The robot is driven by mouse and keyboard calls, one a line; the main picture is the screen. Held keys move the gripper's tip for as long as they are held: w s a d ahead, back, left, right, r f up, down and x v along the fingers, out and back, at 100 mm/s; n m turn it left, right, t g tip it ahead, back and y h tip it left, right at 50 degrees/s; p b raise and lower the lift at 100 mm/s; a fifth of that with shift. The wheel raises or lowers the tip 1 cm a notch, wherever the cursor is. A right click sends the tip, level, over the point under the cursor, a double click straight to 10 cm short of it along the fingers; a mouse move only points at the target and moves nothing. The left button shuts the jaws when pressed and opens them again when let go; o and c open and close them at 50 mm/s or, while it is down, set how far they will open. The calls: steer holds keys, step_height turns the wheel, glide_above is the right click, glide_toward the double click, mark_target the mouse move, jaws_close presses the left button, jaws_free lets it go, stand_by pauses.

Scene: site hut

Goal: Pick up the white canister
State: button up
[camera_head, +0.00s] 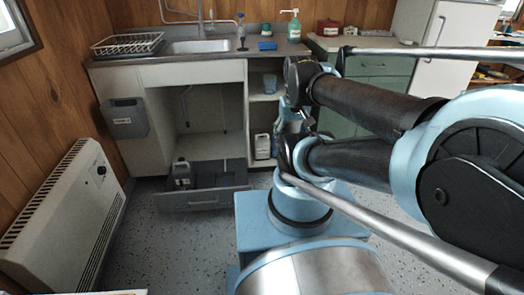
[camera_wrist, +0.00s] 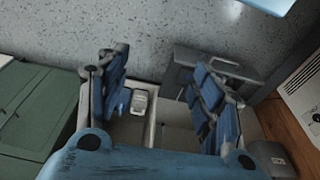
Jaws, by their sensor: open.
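The white canister (camera_head: 262,146) stands upright on the lowest shelf of the open bay, at the right of the sink cabinet. My arm stands close to its right side in the head view. In the wrist view the white canister (camera_wrist: 139,102) shows beyond my gripper, between the fingers and nearer the left one. My gripper (camera_wrist: 161,82) is open and empty, its two blue-padded fingers wide apart. In the head view my gripper (camera_head: 291,112) is partly hidden by my own arm, in front of the bay.
A pulled-out low drawer (camera_head: 204,198) holds a grey canister (camera_head: 181,172) left of the bay. A grey bin (camera_head: 124,118) hangs on the cabinet's left side. A green cabinet (camera_head: 372,67) stands right. A heater (camera_head: 66,215) lines the left wall. The floor between is clear.

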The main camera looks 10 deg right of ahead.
steer(key=o, duration=0.6)
steer(key=w+r, duration=0.1)
steer(key=w, duration=0.1)
steer(key=w+r, duration=0.1)
steer(key=w, duration=0.2)
steer(key=w+r, duration=0.1)
steer(key=w, duration=0.2)
steer(key=shift+w+d+r, duration=0.1)
steer(key=shift+d+r, duration=0.05)
steer(key=shift+r, duration=0.15)
steer(key=t, duration=0.2)
glide_above(262, 138)
steer(key=s, duration=0.2)
step_height(262, 138, down, 48)
steer(key=shift+s+f, duration=0.1)
steer(key=shift+s, duration=0.05)
steer(key=shift+x, duration=2.5)
